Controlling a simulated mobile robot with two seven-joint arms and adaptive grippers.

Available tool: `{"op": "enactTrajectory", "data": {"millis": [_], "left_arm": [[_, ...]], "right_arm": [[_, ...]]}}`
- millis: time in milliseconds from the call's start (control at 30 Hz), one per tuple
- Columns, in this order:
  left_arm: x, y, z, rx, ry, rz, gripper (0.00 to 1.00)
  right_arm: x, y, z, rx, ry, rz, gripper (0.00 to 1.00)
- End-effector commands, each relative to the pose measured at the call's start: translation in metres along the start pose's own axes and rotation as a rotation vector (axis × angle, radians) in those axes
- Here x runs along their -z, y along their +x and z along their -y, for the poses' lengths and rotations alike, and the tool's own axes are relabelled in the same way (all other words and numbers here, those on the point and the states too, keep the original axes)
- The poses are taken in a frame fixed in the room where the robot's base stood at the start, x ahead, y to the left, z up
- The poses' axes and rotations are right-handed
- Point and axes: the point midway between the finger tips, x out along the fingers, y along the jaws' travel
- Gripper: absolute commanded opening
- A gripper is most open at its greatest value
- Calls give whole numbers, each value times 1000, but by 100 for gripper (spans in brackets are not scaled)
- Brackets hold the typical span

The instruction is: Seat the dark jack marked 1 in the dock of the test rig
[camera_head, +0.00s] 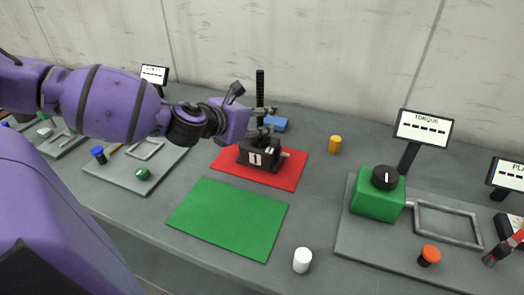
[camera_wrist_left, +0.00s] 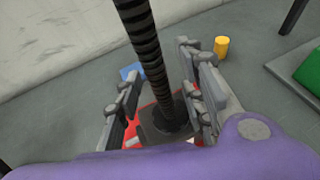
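The dark jack marked 1 (camera_head: 259,157) stands upright on a red mat (camera_head: 228,168), its black threaded screw rising from the base. It also shows in the left wrist view (camera_wrist_left: 158,127). My left gripper (camera_head: 262,124) is at the screw, above the base. In the left wrist view its fingers (camera_wrist_left: 162,100) are spread on either side of the screw, with gaps visible. A grey plate at the right bears a green block (camera_head: 377,203) with a black dial, a rectangular frame (camera_head: 416,222) like a dock, and a TORQUE sign (camera_head: 423,129). My right gripper is out of view.
An empty green mat (camera_head: 229,217) lies in front of the red one. A white cylinder (camera_head: 302,260), a yellow cylinder (camera_head: 335,145) and a blue block (camera_head: 275,123) stand around. An orange-topped knob (camera_head: 430,255) is on the right plate. Another plate (camera_head: 118,173) lies left.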

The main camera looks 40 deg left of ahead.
Motion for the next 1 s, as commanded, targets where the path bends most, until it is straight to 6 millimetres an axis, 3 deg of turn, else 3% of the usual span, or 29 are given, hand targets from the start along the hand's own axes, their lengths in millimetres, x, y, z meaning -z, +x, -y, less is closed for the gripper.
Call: {"op": "enactTrajectory", "data": {"millis": [200,500,867,900,1000], "left_arm": [[-2,0,0,0,0,1,37],[-1,0,0,0,0,1,0],[-1,0,0,0,2,1,0],[-10,0,0,-1,9,18,0],[-10,0,0,-1,9,18,0]], "right_arm": [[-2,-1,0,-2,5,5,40],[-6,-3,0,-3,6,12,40],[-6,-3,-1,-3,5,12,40],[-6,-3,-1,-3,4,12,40],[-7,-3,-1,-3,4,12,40]]}}
